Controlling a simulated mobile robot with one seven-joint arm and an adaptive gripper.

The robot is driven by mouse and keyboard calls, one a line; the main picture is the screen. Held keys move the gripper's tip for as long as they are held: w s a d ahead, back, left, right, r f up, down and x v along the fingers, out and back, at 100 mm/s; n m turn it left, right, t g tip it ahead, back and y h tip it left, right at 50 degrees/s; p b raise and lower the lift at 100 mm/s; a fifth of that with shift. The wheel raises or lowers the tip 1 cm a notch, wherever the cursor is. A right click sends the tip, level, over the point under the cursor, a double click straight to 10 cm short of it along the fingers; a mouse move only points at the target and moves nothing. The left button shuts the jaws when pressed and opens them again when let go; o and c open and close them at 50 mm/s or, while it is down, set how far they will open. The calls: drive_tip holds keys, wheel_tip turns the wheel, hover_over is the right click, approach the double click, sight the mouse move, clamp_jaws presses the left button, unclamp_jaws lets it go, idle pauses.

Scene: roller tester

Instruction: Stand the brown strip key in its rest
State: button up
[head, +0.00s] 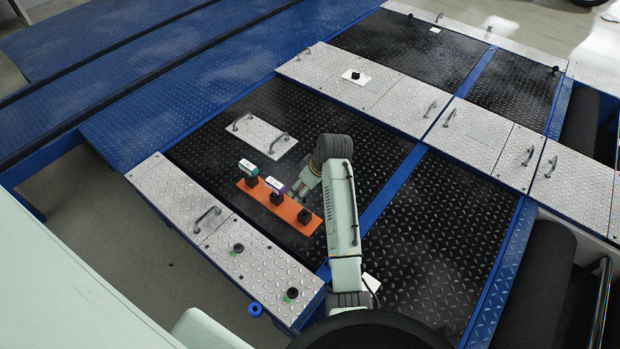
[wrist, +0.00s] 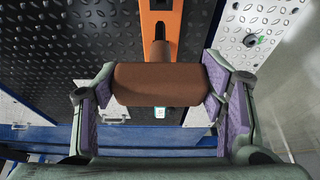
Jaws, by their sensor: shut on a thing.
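The brown key (wrist: 160,84) has a thick brown handle and a narrower brown stem. It sits between the pads of my gripper (wrist: 161,88) in the wrist view, which is shut on the handle. The stem points toward an orange strip (wrist: 147,22) with a dark rest (wrist: 160,33) in it; I cannot tell whether they touch. In the head view, my gripper (head: 301,187) is just above and behind the orange strip (head: 290,207). The black rest (head: 304,216) at the strip's right end looks empty. The brown key is not clear there.
A loose-looking silver plate with handles (head: 262,136) lies behind. A silver panel (head: 262,262) with black knobs runs along the front.

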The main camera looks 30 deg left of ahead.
sight(305, 198)
drive_tip(key=shift+s+r, duration=0.1)
drive_tip(key=shift+r, duration=0.05)
drive_tip(key=shift+f+b, duration=1.45)
drive_tip(key=shift+f, duration=1.55)
drive_tip(key=shift+f+p, duration=0.2)
drive_tip(key=shift+p, duration=0.1)
drive_tip(key=shift+f+b, duration=1.35)
drive_tip(key=shift+f, duration=1)
drive_tip(key=o, duration=2)
drive_tip(key=shift+o, duration=0.2)
drive_tip(key=v, duration=1.2)
